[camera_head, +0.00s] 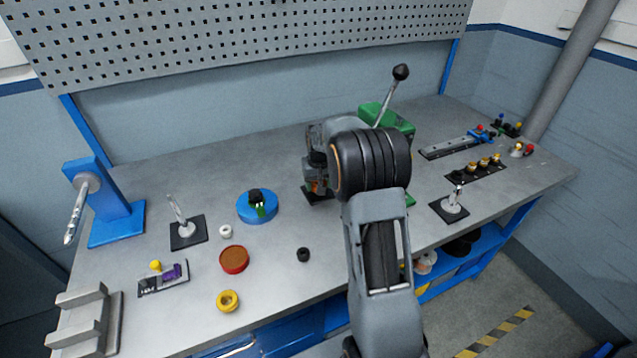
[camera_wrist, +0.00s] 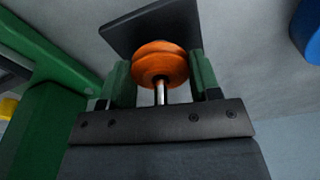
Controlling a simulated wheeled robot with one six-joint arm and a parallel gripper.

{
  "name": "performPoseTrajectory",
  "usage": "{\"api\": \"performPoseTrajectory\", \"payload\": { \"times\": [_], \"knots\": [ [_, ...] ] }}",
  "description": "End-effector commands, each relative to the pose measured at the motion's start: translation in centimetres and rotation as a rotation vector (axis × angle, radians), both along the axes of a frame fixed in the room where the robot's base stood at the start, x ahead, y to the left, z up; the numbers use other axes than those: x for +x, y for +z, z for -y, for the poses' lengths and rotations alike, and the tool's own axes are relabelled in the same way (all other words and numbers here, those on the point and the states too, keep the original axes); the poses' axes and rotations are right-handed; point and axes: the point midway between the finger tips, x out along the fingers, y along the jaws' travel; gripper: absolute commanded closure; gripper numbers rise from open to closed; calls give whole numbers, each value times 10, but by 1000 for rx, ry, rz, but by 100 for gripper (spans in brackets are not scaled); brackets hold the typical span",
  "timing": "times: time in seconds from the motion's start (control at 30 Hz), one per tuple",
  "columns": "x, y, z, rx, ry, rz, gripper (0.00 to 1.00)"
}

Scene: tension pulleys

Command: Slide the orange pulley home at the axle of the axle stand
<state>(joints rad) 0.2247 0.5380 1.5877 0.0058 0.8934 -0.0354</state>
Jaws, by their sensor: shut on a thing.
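The orange pulley (camera_wrist: 160,66), a grooved round wheel, sits between the two green fingers of my gripper (camera_wrist: 161,75) in the wrist view. My gripper is shut on it. The silver axle (camera_wrist: 160,93) of the axle stand passes through the pulley, and its free end points toward the gripper's palm. The stand's dark base plate (camera_wrist: 128,27) is close behind the pulley; I cannot tell whether they touch. In the head view my arm hides most of the stand and gripper; only a bit of orange (camera_head: 315,187) and a dark plate edge (camera_head: 318,196) show.
A green fixture (camera_head: 385,117) with a black-knobbed lever stands close behind my arm; its green frame (camera_wrist: 50,110) fills the left of the wrist view. A blue round base (camera_head: 244,212) is to the left. Small parts lie around the bench. The front middle is mostly clear.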

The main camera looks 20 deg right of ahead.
Motion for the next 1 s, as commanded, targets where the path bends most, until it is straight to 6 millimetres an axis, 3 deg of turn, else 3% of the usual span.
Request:
{"api": "performPoseTrajectory", "payload": {
  "times": [0.23,0.27,0.57,0.87,1.0],
  "knots": [
    [0,-2,0,0,0,-2,68],
    [0,-2,0,1,0,-3,42],
    [0,-1,0,0,0,-2,13],
    [0,2,0,0,0,0,13],
    [-2,19,0,-1,0,4,13]
  ]
}}
